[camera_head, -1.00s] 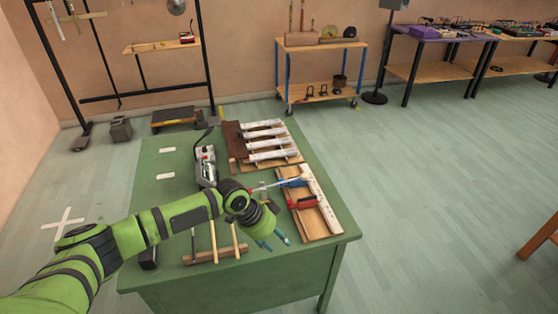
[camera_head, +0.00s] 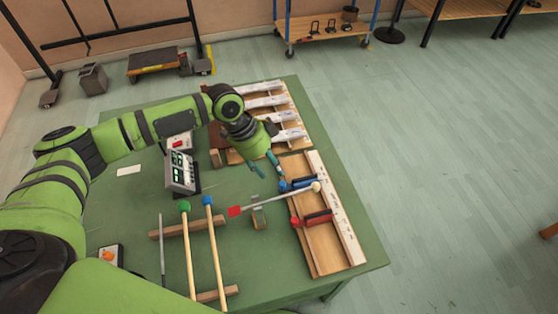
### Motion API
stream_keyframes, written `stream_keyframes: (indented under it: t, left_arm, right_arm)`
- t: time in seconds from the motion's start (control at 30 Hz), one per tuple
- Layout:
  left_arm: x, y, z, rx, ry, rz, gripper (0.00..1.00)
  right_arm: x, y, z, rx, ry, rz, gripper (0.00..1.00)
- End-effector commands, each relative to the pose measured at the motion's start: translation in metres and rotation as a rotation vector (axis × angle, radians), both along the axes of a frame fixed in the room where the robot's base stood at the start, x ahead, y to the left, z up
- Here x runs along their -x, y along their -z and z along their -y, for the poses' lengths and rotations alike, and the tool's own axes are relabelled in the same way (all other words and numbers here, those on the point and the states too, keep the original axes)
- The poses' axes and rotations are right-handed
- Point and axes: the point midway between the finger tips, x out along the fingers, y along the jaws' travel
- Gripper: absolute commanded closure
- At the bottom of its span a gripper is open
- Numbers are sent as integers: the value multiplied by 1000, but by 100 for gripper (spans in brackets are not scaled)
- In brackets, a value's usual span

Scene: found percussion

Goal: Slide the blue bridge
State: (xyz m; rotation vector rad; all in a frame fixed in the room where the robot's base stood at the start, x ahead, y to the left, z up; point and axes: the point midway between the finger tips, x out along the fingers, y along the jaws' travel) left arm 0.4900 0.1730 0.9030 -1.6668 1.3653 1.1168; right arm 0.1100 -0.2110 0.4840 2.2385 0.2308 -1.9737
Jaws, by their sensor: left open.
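The blue bridge (camera_head: 299,184) sits across a wooden board (camera_head: 322,244) with a pale strip along its right side. A red bridge (camera_head: 314,218) sits nearer on the same board. My left gripper (camera_head: 265,167) points down over the table with its two teal fingertips apart and nothing between them. It is up and left of the blue bridge, and no contact shows. My right gripper is out of view.
Pale bars (camera_head: 268,102) on a wooden frame lie behind the gripper. A grey device with a screen (camera_head: 180,163) stands to the left. Mallets with green and blue heads (camera_head: 208,201) rest on wooden supports at the front. The green table (camera_head: 128,200) has bare room at left.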

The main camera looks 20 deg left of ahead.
Motion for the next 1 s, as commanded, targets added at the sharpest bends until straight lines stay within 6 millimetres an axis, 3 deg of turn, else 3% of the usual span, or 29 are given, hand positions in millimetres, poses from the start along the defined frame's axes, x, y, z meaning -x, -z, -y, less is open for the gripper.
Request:
stream_keyframes:
  t: [0.2, 0.33, 0.6, 0.9, 1.0]
  left_arm:
    - [-1, 18, 7, 0, 1, -3, 56]
    - [-2, 37, 15, 0, 1, -4, 56]
    - [-5, 65, 25, 0, -1, 0, 56]
    - [-5, 68, 26, 0, 0, 0, 56]
    - [-5, 68, 26, 0, 0, 0, 96]
  right_arm:
    - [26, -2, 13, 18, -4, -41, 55]
    - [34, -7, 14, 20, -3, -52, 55]
    - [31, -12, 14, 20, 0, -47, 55]
    - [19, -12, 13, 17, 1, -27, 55]
    - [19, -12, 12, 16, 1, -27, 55]
